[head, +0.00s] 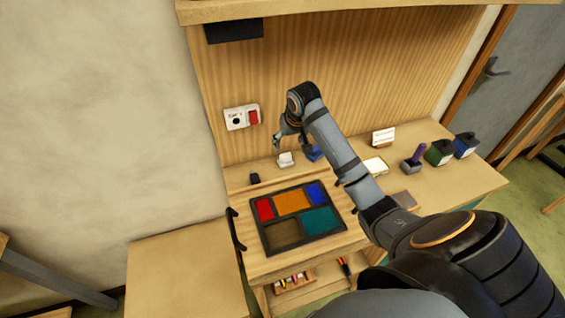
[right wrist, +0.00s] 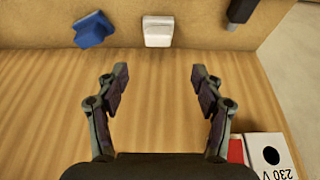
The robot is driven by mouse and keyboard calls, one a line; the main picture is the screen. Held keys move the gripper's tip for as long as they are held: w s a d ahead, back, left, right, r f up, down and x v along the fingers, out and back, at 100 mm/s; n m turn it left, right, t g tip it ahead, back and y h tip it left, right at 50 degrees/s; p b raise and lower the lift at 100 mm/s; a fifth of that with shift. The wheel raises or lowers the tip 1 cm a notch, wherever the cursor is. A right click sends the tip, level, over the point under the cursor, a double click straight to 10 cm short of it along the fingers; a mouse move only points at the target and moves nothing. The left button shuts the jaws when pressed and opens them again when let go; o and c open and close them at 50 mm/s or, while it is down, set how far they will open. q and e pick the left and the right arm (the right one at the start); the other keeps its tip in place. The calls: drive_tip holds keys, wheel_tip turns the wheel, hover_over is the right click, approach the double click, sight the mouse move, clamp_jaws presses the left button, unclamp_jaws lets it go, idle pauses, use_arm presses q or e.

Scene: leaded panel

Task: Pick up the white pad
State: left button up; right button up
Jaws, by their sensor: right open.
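The white pad (head: 286,160) is a small white block on the bench ledge, close to the back board, beside a blue block (head: 312,152). In the right wrist view the white pad (right wrist: 158,31) lies at the top middle, beyond the fingertips and roughly centred between them. My right gripper (head: 281,140) is just above and behind the pad in the head view. The right wrist view shows its two fingers (right wrist: 160,76) spread apart with nothing between them. The pad is apart from the fingers. My left gripper is in neither view.
A leaded panel (head: 292,203) of coloured panes lies in front. A white socket box with a red part (head: 242,117) is on the back board, close to my right finger in the wrist view. A black item (head: 254,178) stands left of the pad. Several holders stand at the right.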

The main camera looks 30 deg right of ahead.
drive_tip(key=p, duration=0.1)
hover_over(286, 155)
drive_tip(key=s, duration=0.2)
wheel_tip(286, 155, down, 5)
drive_tip(key=x, duration=0.1)
drive_tip(key=p+x, duration=0.1)
drive_tip(key=x, duration=0.2)
drive_tip(key=shift+s+a+p, duration=0.15)
drive_tip(key=shift+a+p, duration=0.15)
drive_tip(key=shift+p, duration=0.05)
drive_tip(key=shift+f, duration=0.6)
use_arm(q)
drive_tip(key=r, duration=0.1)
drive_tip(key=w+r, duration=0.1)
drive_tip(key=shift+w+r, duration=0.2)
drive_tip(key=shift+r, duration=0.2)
use_arm(e)
drive_tip(key=c, duration=1.2)
